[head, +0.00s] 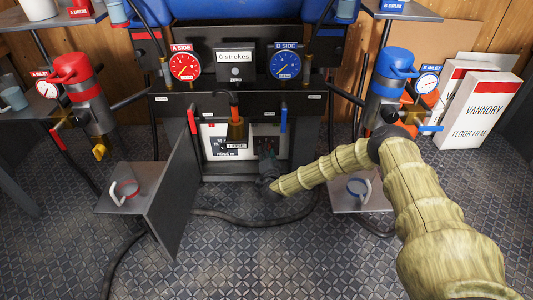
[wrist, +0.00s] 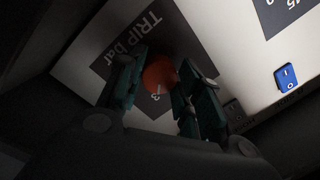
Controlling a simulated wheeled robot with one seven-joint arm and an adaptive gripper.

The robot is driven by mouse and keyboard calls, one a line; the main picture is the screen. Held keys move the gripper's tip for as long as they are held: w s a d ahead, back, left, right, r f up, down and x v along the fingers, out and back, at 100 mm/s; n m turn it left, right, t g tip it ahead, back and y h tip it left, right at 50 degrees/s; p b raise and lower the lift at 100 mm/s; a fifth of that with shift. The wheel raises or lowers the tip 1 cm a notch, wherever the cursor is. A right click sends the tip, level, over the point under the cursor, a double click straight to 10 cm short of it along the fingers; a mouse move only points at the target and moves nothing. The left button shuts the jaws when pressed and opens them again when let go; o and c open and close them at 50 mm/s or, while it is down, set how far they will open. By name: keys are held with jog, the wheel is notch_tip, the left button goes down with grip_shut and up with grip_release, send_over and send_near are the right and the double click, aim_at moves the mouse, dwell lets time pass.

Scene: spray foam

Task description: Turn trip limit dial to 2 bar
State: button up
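The trip limit dial is a round orange-red knob (wrist: 160,75) on a dark panel marked "TRIP bar" in the wrist view. A "3" shows just below the knob; other scale marks and the pointer are hidden or too dark to read. My gripper (wrist: 163,88) has one dark green finger on each side of the knob, with the fingertips very close to it. Whether both pads press on it is unclear. In the head view my gripper (head: 267,178) is low at the right of the white control panel (head: 218,150) and hides part of it.
A blue rocker switch (wrist: 287,78) sits right of the dial in the wrist view. A grey upright plate (head: 170,195) stands left of the panel. A black hose (head: 240,220) crosses the floor.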

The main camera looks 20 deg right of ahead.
jog(key=shift+r+p, duration=0.15)
jog(key=shift+p, duration=0.25)
jog(key=shift+r+n+p, duration=0.1)
jog(key=shift+n+p, duration=0.55)
jog(key=shift+n, duration=0.05)
jog(key=shift+n+p, duration=1.1)
jog(key=shift+p, duration=0.15)
jog(key=n+p, duration=0.2)
jog(key=n, duration=0.1)
jog(key=shift+g+p, duration=0.3)
jog(key=shift+g, duration=0.1)
jog(key=shift+n+p, duration=0.3)
jog(key=shift+n, duration=0.5)
jog(key=shift+d+f, duration=0.1)
jog(key=shift+f, duration=0.15)
jog(key=o, duration=1)
jog(key=shift+o, duration=0.2)
